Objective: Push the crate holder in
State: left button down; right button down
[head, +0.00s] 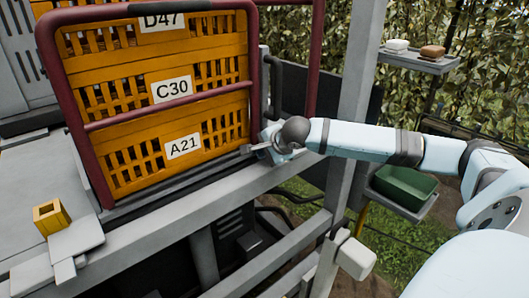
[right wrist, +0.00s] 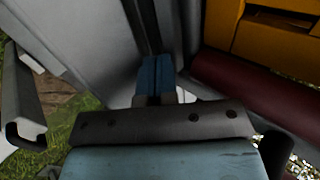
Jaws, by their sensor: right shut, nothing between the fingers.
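My right gripper (head: 250,149) is at the lower right post of the holder, shut and empty. In the right wrist view its closed blue fingers (right wrist: 156,75) point towards grey metal, with the dark red tube (right wrist: 235,92) just to their right. I cannot tell whether they touch it. My left gripper is out of view.
A grey upright post (head: 352,90) stands just behind my right forearm. A green bin (head: 403,187) sits on a tray to the right. A small shelf (head: 420,61) holds a white and a brown block. A yellow square tube (head: 50,216) lies on the platform at left.

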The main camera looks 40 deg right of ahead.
jog(key=shift+w+r, duration=0.2)
jog(key=shift+w, duration=0.15)
jog(key=w+p, duration=0.2)
jog(key=w, duration=0.2)
jog(key=w+p, duration=0.2)
jog(key=w, duration=0.3)
jog(key=w+d+p, duration=0.1)
jog(key=w+p, duration=0.1)
jog(key=w, duration=0.2)
jog(key=shift+w, duration=0.4)
jog(key=shift+p, duration=0.3)
